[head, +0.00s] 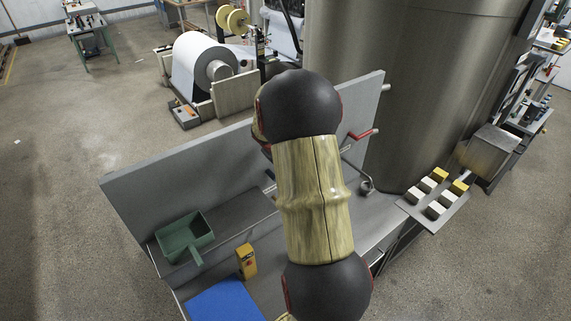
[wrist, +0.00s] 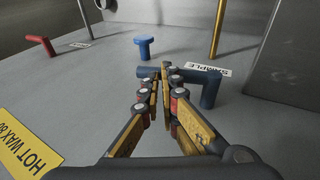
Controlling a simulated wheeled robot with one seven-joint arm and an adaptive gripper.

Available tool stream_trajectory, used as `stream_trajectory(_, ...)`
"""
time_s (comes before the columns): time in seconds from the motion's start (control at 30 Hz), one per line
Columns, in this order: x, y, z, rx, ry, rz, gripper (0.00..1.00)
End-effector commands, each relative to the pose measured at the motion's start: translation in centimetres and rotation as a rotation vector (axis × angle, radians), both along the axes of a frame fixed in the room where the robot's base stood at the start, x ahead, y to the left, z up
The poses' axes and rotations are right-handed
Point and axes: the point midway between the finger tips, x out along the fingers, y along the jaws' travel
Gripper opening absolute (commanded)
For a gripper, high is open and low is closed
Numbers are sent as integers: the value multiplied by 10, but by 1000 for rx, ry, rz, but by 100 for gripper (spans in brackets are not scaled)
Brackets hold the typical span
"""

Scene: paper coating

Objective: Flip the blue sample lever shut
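In the wrist view the blue sample lever (wrist: 208,88) is a bent bar beside the white SAMPLE label (wrist: 205,69). Its long arm lies level across the picture, and its right end bends down toward the grey panel. My gripper (wrist: 162,78) has its two fingers drawn together, with at most a narrow gap between the tips. The tips overlap the lever's long arm in the picture; I cannot tell whether they touch it. I see no part of the lever clearly gripped between them. In the head view my arm hides the gripper and the blue lever.
A blue T-shaped handle (wrist: 144,46) and a red lever (wrist: 40,44) stand farther back. A brass rod (wrist: 217,28) rises behind the label. A yellow HOT WAX sign (wrist: 28,145) is at lower left. The head view shows a green scoop-like tray (head: 184,238) and a large metal tank (head: 400,90).

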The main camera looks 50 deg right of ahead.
Motion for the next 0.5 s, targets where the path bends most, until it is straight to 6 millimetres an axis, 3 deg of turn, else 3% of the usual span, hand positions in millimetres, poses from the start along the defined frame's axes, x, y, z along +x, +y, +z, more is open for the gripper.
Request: stream_trajectory(0.5,-5,-9,-13,-2,5,-2,0)
